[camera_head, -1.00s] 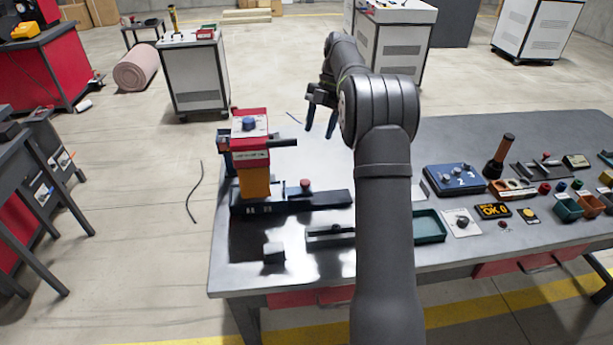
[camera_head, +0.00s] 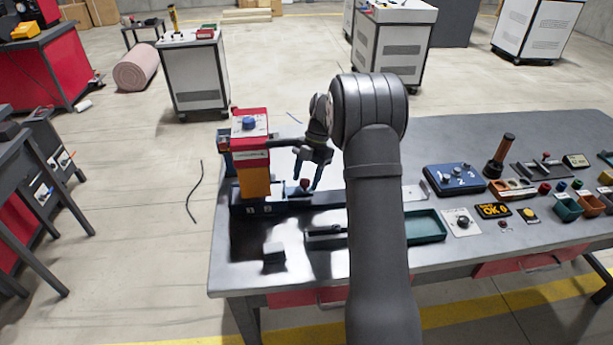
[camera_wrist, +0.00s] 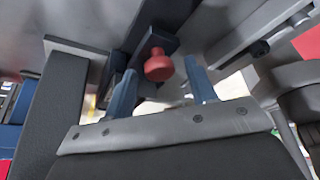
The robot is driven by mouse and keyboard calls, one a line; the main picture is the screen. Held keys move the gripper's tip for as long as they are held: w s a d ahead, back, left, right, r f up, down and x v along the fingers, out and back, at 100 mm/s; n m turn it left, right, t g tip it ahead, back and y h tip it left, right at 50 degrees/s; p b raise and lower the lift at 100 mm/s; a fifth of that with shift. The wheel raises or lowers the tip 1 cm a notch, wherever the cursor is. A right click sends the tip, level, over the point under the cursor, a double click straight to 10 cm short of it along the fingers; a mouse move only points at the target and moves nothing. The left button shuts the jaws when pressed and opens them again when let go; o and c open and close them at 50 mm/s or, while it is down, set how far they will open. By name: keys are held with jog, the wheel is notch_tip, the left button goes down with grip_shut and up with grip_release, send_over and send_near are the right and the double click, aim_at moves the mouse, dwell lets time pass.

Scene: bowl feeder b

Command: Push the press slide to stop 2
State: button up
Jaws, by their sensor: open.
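The press (camera_head: 252,160), red and orange with a blue knob on top, stands at the left of the workbench. At its foot runs a dark rail (camera_head: 325,218), with the slide's red knob (camera_head: 304,184) on it, right of the press. In the wrist view the red knob (camera_wrist: 158,66) shows between the two blue fingers. My gripper (camera_head: 306,175) is open, pointing down with its fingers around or just beside the knob; I cannot tell whether they touch it. Part of the rail is hidden behind my arm. The stop marks are too small to read surely.
A small grey block (camera_head: 274,252) and a second low rail (camera_head: 322,238) lie nearer the front edge.

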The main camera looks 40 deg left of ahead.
grip_shut()
jog(key=shift+s+a, duration=0.9)
jog(key=shift+a, duration=0.05)
grip_release()
jog(key=v, duration=1.7)
jog(key=shift+w+r, duration=0.15)
jog(key=x, duration=1.7)
